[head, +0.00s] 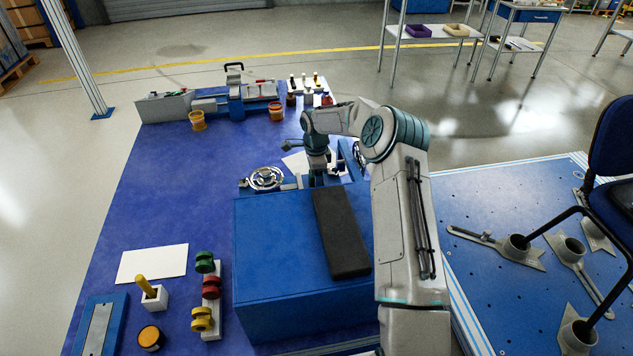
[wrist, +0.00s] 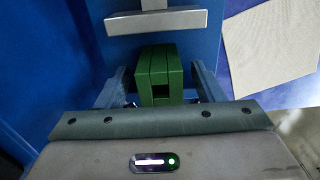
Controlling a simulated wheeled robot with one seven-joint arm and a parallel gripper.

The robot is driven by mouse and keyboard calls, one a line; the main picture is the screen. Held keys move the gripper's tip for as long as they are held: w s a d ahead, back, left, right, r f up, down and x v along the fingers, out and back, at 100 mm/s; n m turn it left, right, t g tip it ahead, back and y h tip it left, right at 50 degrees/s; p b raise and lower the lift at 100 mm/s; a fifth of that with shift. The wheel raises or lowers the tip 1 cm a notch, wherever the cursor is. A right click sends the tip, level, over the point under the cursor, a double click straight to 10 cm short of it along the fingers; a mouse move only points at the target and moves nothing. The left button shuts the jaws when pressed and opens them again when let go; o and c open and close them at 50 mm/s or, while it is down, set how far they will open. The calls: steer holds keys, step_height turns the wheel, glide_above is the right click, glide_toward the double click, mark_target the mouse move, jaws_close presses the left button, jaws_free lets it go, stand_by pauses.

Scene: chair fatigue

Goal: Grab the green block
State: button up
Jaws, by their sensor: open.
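The green block (wrist: 160,72) shows in the wrist view, with grooves along its top and a dark opening at its near end. It sits on a blue surface in front of a grey metal bar. My gripper (wrist: 160,90) is open, with one finger on each side of the block and a gap visible on both sides. In the head view, my gripper (head: 318,176) points down just behind the blue box (head: 270,270). The green block cannot be made out there, hidden by the box or my arm.
A dark pad (head: 340,235) lies on the blue box near my arm. A handwheel (head: 265,178) is left of my gripper. A paper sheet (wrist: 272,45) lies to the right in the wrist view. The blue table (head: 160,190) is clear at middle left.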

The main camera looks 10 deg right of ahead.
steer(key=shift+f, duration=0.65)
steer(key=c, duration=1.3)
jaws_close()
steer(key=shift+r, duration=0.15)
